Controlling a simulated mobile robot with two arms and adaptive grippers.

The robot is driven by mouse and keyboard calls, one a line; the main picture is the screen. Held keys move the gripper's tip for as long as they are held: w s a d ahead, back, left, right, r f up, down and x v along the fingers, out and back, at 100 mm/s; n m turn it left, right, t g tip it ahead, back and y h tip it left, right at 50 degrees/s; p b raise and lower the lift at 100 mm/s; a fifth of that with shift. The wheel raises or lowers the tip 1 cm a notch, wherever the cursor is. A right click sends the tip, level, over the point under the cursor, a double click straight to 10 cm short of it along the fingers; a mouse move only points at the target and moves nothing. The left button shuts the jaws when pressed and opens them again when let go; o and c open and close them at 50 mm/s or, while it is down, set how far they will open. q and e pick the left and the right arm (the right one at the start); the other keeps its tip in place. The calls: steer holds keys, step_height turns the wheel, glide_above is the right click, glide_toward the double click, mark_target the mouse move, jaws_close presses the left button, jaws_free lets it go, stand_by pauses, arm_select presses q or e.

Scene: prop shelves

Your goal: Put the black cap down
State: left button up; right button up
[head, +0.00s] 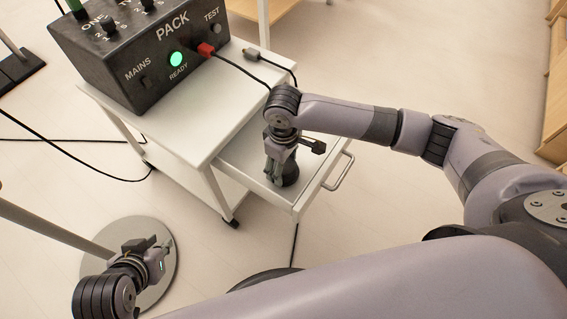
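The black cap (291,174) is a small dark rounded piece at the fingers of my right gripper (279,172), low over the open drawer (246,156) of the white cart. My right gripper points down and looks shut on the cap, though its wrist hides part of the grip. I cannot tell whether the cap touches the drawer floor. My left gripper (157,265) is at the lower left, above a round grey stand base, away from the cap. I see nothing in it, and its finger gap does not show clearly.
A black PACK box (150,50) with a lit green READY light and a red plug (206,50) stands on the white cart (205,125). A grey cable connector (252,54) lies on the cart top. Cables cross the floor at left. The drawer has bare floor left of the gripper.

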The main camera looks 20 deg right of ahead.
steer(key=o, duration=1.3)
arm_select(q)
steer(key=shift+s+f, duration=0.1)
steer(key=shift+s, duration=0.15)
arm_select(e)
steer(key=shift+r, duration=0.15)
step_height(320, 180, up, 3)
steer(key=shift+f+p, duration=0.15)
steer(key=shift+p, duration=0.5)
arm_select(q)
steer(key=s+a+g+p, duration=0.2)
steer(key=s+g, duration=0.1)
steer(key=s, duration=0.2)
arm_select(e)
step_height(320, 180, up, 5)
steer(key=shift+f, duration=0.2)
arm_select(q)
steer(key=shift+y, duration=0.4)
steer(key=shift+d+p+x, duration=0.15)
steer(key=shift+p+x, duration=0.15)
steer(key=shift+x, duration=0.75)
steer(key=shift+d+p+x, duration=0.1)
steer(key=shift+p+x, duration=0.15)
steer(key=shift+x, duration=0.8)
arm_select(e)
steer(key=shift+r, duration=2.25)
